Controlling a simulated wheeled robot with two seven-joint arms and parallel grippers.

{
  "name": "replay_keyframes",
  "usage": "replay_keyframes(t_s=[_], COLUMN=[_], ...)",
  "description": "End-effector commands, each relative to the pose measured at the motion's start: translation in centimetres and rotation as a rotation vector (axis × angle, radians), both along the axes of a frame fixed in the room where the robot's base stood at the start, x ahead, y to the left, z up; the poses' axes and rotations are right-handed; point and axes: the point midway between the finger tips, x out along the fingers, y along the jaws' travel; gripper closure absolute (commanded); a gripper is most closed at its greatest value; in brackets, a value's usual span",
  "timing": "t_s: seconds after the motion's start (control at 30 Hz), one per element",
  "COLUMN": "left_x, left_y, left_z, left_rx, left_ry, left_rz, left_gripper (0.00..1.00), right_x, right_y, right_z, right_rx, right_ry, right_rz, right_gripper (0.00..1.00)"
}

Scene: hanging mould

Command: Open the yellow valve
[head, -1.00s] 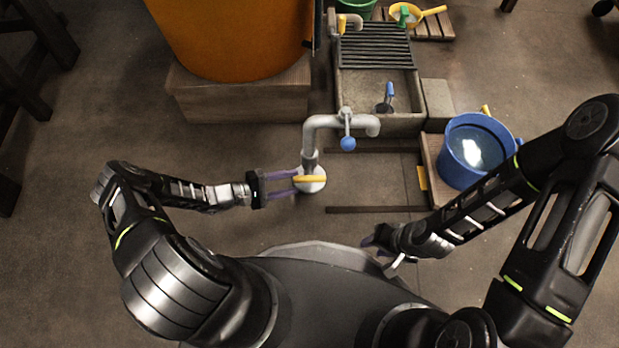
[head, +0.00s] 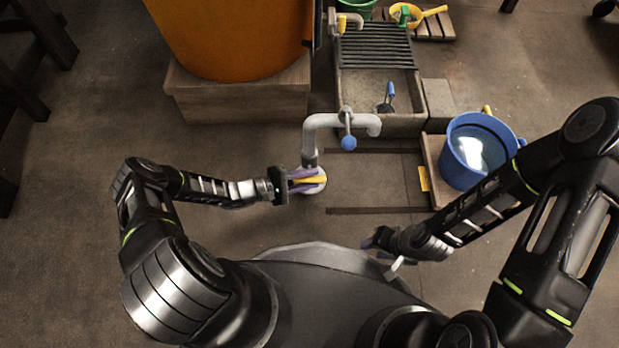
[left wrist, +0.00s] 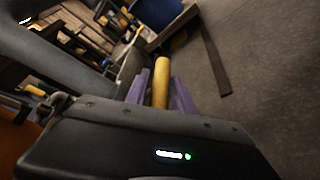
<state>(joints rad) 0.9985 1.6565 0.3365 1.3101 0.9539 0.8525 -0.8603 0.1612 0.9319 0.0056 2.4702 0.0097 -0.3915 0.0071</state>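The yellow valve handle (head: 316,180) lies level across the round grey base of the grey pipe (head: 309,155), low near the floor. My left gripper (head: 304,180) has its two purple fingers on either side of the handle and looks closed on it. In the left wrist view the yellow handle (left wrist: 161,82) stands between the purple fingers (left wrist: 160,95), with hardly any gap on either side. My right gripper (head: 370,242) hangs in front of my body at right, away from the valve; its fingers are too small and partly hidden to read.
A blue bucket (head: 452,178) stands at right. A large orange vat (head: 235,40) rests on a wooden block (head: 235,103).

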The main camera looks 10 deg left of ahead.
Motion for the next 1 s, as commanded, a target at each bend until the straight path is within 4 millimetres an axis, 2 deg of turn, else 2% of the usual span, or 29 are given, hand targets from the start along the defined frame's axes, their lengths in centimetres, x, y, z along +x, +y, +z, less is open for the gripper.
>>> replay_keyframes(t_s=[0.07, 0.33, 0.77, 1.0], left_x=[0.0, 0.0, -0.1, -0.2], left_y=[0.0, 0.0, 0.0, 0.0], left_z=[0.0, -0.1, 0.0, 0.4], left_rx=[0.0, 0.0, 0.013, 0.082], left_ry=[0.0, 0.001, 0.006, 0.024], left_rz=[0.0, 0.0, 0.0, 0.0], left_gripper=[0.77, 0.99, 1.0, 1.0], right_x=[0.0, 0.0, 0.0, -0.3], right_y=[0.0, 0.0, 0.0, -0.1], right_z=[0.0, 0.0, 0.4, 2.5], right_rx=[0.0, 0.0, 0.0, 0.001], right_ry=[0.0, 0.0, 0.001, 0.008], right_rz=[0.0, 0.0, 0.0, 0.004], right_gripper=[0.64, 0.64, 0.64, 0.64])
